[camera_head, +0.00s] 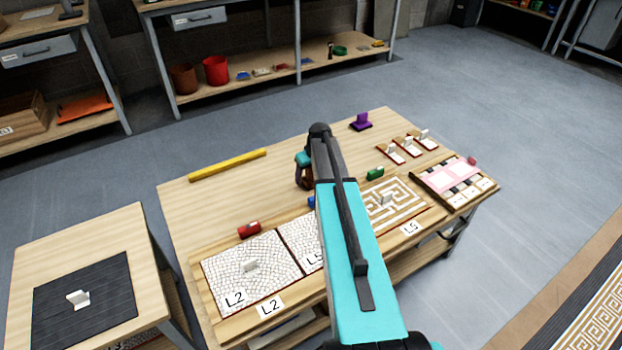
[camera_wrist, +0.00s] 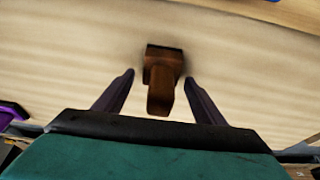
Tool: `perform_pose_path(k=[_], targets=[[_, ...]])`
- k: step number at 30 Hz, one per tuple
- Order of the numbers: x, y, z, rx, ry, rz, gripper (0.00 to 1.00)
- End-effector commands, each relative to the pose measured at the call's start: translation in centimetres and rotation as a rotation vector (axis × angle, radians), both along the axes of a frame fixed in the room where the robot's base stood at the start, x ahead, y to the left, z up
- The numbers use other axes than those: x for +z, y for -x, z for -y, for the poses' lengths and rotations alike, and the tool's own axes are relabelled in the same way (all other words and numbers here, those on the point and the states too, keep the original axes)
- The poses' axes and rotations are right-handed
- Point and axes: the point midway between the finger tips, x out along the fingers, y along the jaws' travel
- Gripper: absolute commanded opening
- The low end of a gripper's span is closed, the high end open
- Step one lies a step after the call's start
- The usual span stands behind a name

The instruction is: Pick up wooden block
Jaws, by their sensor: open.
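A brown wooden block (camera_wrist: 161,92) with a darker far end shows in the wrist view, over the pale wooden table top. My gripper (camera_wrist: 159,77) is open, with one dark finger on each side of the block. A gap shows between each finger and the block, so they look apart. In the head view my gripper end (camera_head: 304,176) is over the middle of the table, left of my teal arm. The block cannot be made out clearly there.
The table (camera_head: 205,205) carries mosaic panels (camera_head: 248,270) at its front, a yellow bar (camera_head: 228,165), a red block (camera_head: 249,230), a green block (camera_head: 375,174) and a purple piece (camera_head: 361,122). The left back of the table is mostly clear. My arm hides part of the panels.

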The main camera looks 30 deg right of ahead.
Motion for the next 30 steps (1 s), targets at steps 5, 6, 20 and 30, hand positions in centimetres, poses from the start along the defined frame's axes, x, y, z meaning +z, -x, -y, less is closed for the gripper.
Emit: perform_pose_path(k=[5, 6, 20, 30], targets=[[0.01, 0.03, 0.03, 0.0, 0.0, 0.0, 0.64], [0.01, 0.03, 0.03, 0.0, 0.0, 0.0, 0.64], [0.06, 0.04, 0.08, -0.001, 0.0, 0.0, 0.2], [0.47, 0.06, 0.12, -0.001, 0.0, 0.001, 0.2]])
